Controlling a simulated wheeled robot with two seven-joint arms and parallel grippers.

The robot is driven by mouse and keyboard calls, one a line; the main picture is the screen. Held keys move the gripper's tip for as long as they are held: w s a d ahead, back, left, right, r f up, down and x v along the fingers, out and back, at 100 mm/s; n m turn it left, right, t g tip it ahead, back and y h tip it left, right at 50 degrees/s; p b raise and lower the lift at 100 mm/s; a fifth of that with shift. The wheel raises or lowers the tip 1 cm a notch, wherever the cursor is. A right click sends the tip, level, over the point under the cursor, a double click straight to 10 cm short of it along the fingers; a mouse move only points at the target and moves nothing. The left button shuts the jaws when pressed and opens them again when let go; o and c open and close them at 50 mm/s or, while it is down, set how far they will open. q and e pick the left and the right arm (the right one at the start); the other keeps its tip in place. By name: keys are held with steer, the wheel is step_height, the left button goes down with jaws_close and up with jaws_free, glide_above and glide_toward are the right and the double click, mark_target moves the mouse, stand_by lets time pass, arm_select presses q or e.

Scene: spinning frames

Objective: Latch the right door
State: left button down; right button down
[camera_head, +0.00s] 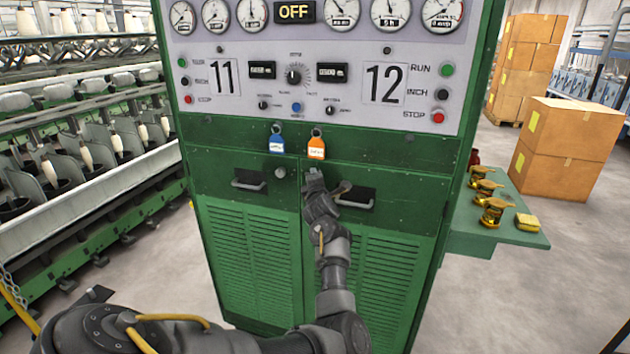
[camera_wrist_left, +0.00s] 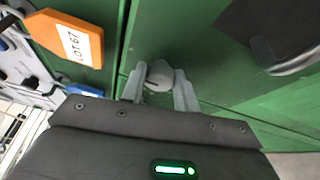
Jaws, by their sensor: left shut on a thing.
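The right door (camera_head: 410,225) is a green panel with a louvred lower part and looks closed, flush with the cabinet front. My left gripper (camera_head: 313,180) is at the upper left corner of this door, just below the orange tag. In the left wrist view its two fingers are shut on a round grey latch knob (camera_wrist_left: 159,75), one on each side. A slot shows on the knob's face. In the head view the gripper hides this knob. My right gripper is out of view.
The left door (camera_head: 235,215) has its own handle and round knob (camera_head: 280,172). A blue tag (camera_head: 277,143) and an orange tag (camera_head: 316,148) hang above the doors. A green side shelf (camera_head: 490,235) holds brass parts. Spinning frames stand left, cartons right.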

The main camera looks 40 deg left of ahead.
arm_select(q)
steer(key=c, duration=1.1)
jaws_free()
steer(key=shift+o, duration=0.2)
steer(key=b+v, duration=0.2)
steer(key=v, duration=0.5)
steer(key=shift+s+d, duration=0.15)
steer(key=shift+d, duration=0.05)
